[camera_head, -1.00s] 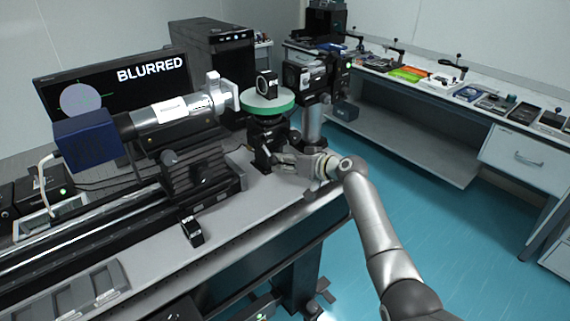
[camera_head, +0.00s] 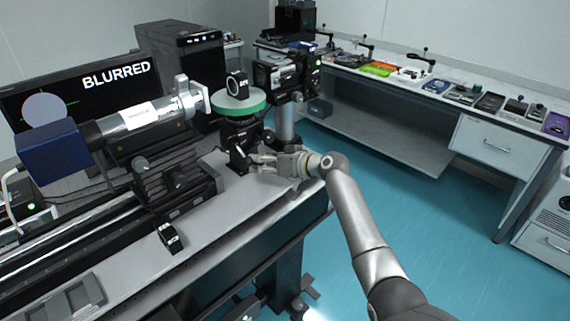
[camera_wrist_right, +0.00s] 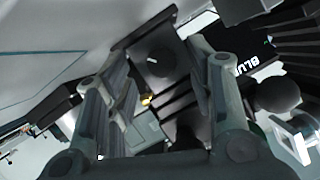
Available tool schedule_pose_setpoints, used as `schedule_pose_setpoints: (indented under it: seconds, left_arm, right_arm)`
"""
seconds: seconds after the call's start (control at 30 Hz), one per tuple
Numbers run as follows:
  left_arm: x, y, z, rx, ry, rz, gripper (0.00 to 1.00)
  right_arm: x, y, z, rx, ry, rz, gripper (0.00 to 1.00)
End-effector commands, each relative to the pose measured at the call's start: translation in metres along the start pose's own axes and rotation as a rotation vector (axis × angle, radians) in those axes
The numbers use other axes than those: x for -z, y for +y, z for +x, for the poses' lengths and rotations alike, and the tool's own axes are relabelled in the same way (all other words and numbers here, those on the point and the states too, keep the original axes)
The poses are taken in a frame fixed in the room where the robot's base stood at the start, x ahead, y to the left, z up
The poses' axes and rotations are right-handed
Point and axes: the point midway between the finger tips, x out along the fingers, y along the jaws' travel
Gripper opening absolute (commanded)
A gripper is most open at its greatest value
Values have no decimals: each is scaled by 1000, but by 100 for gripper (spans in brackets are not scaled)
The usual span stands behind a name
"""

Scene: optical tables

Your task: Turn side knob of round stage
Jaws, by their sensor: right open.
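The round stage (camera_head: 238,104) has a green rim and a pale top, with a small black ring mount (camera_head: 237,84) standing on it. Its black base (camera_head: 240,132) is on the bench. My right gripper (camera_head: 254,159) is low in front of this base, beside its lower part. In the right wrist view my right gripper (camera_wrist_right: 157,58) is open, its fingers either side of a dark block (camera_wrist_right: 153,62) with a small light mark. I cannot tell whether the fingers touch it. The side knob is not clearly distinguishable. My left gripper is not in view.
A silver tube with a blue camera (camera_head: 50,153) lies left of the stage. The monitor (camera_head: 85,95) behind reads "BLURRED". A small black mount (camera_head: 171,238) stands near the bench's front edge. A side bench (camera_head: 400,100) with several tools stands at the right, beyond open floor.

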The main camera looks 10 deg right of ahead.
Motion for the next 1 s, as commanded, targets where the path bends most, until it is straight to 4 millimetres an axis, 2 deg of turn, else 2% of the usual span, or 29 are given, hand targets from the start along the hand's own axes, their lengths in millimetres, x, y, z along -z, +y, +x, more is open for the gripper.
schedule_pose_setpoints:
  seconds: [0.4, 0.6, 0.77, 1.0]
  left_arm:
    - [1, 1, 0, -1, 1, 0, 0]
    - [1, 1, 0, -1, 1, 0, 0]
    - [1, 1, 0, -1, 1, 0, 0]
    - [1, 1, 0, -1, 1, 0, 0]
  right_arm:
    - [-1, 0, -68, -2, 0, -2, 49]
    - [-1, 0, -92, -1, -1, 0, 49]
    - [-1, -1, -100, 0, -1, 0, 49]
    - [-1, 0, -101, 0, -1, 1, 49]
